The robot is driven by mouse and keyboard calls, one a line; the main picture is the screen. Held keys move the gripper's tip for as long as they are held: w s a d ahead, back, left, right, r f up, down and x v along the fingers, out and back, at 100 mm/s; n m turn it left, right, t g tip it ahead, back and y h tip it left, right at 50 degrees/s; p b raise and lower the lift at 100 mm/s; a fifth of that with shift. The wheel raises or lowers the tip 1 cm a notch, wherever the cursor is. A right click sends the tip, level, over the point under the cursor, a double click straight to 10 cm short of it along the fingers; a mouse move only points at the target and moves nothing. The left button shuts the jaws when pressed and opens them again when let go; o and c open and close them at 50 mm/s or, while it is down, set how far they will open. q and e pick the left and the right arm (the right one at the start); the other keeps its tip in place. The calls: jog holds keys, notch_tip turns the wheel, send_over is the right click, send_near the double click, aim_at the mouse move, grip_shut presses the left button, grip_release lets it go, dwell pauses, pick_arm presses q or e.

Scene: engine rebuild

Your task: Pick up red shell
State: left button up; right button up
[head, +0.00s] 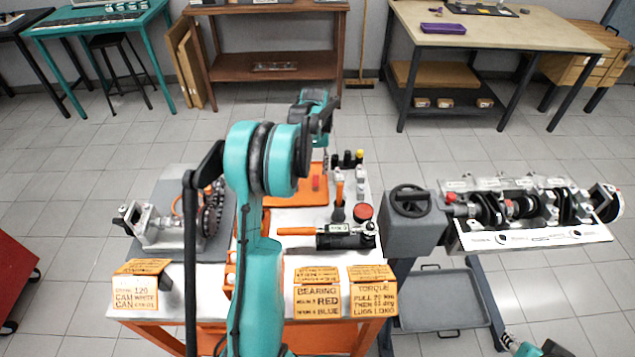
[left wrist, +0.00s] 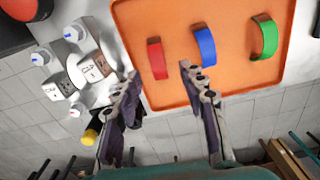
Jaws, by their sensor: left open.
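The red shell (left wrist: 157,58) is a small curved strip on the orange tray (left wrist: 137,20), and shows in the head view as a small red spot (head: 316,183). A blue shell (left wrist: 204,46) and a green shell (left wrist: 264,38) lie to its right in the left wrist view. My left gripper (left wrist: 159,71) is open and empty, its fingertips on either side of the red shell in the picture. I cannot tell how far above the tray they are. In the head view it (head: 326,160) hangs over the tray's far right side, partly hidden by my arm.
White-and-grey blocks (left wrist: 88,70) and knobs stand left of the tray in the left wrist view. A crankshaft stand (head: 530,235) is to the right.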

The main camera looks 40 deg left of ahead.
aim_at(316, 177)
pick_arm(q)
notch_tip(316, 177, down, 4)
jog(key=shift+w+d+r+b, duration=0.1)
jog(key=shift+r+b, duration=0.05)
jog(key=shift+b, duration=0.5)
jog(key=shift+r, duration=0.1)
grip_shut()
notch_tip(316, 177, up, 10)
jog(key=p, duration=0.4)
